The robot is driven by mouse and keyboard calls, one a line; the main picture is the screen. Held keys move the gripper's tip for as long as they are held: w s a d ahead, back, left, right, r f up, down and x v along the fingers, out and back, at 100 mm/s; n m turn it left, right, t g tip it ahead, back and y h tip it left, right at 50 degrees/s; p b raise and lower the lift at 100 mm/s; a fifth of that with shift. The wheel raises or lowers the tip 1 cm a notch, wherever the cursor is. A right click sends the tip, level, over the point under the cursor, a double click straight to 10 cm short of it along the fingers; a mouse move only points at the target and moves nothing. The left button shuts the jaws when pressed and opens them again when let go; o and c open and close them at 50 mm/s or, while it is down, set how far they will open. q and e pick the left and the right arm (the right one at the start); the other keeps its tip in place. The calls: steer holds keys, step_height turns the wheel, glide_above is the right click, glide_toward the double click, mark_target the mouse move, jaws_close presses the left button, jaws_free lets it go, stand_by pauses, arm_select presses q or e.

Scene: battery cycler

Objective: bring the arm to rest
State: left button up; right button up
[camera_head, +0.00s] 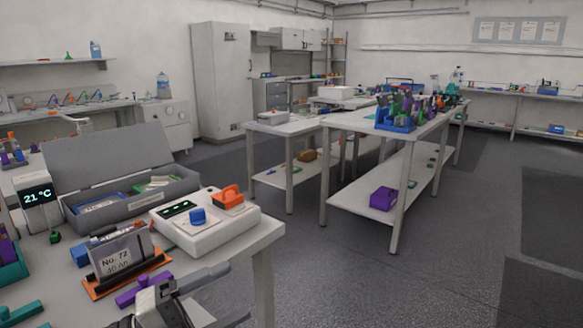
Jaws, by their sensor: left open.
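My left gripper (158,297) is at the bottom of the head view, low in front of the near bench (255,240). Its jaws are open and I see nothing held between them. A purple clip-like piece (132,296) lies close beside the fingers; I cannot tell whether they touch. The white battery cycler box (215,233), with a dark display, a blue knob and an orange part on top, sits at the bench's right end. My right gripper is not in view.
An open grey case (135,197) and a display reading 21 °C (37,197) stand behind the cell. A teal piece (20,312) lies front left. Another table (345,123) with a crowded blue rack (395,123) stands farther back. The floor at right (450,250) is clear.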

arm_select(q)
steer(key=s+a+f+n+t+y, duration=0.2)
steer(key=f+n+t+y, duration=0.35)
steer(key=n, duration=0.55)
steer(key=s+a+f+n+t+y, duration=0.2)
steer(key=a+f+n+y, duration=0.1)
steer(key=f+n+y, duration=0.65)
steer(key=s+d+f+n+g, duration=0.1)
steer(key=s+f+n+g, duration=0.5)
steer(key=s+f, duration=0.3)
steer(key=shift+s+d+n, duration=0.25)
steer(key=shift+s+n, duration=0.2)
steer(key=shift+s, duration=0.05)
